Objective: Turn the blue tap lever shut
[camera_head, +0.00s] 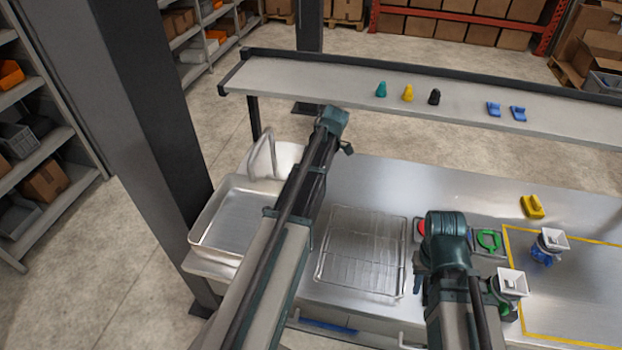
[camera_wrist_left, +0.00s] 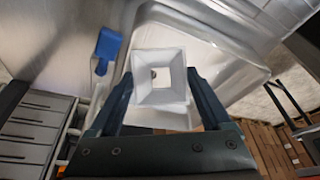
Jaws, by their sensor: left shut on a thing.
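In the left wrist view, a blue lever-like piece (camera_wrist_left: 107,46) stands out left of my left gripper (camera_wrist_left: 162,90), apart from the fingers. The gripper is shut on a white square funnel (camera_wrist_left: 160,75). A blue part (camera_head: 542,256) sits below a white funnel (camera_head: 555,239) on the right of the bench. My right gripper (camera_head: 420,265) points down near the red and green pieces; its jaws are not clear.
A metal tray (camera_head: 205,222) and white faucet arch (camera_head: 262,150) are at left. A wire rack (camera_head: 360,250) lies mid-bench. Another white funnel (camera_head: 513,283) with green parts stands beside my right arm. A shelf (camera_head: 300,78) with small colored pieces runs behind. A yellow piece (camera_head: 532,207) lies at right.

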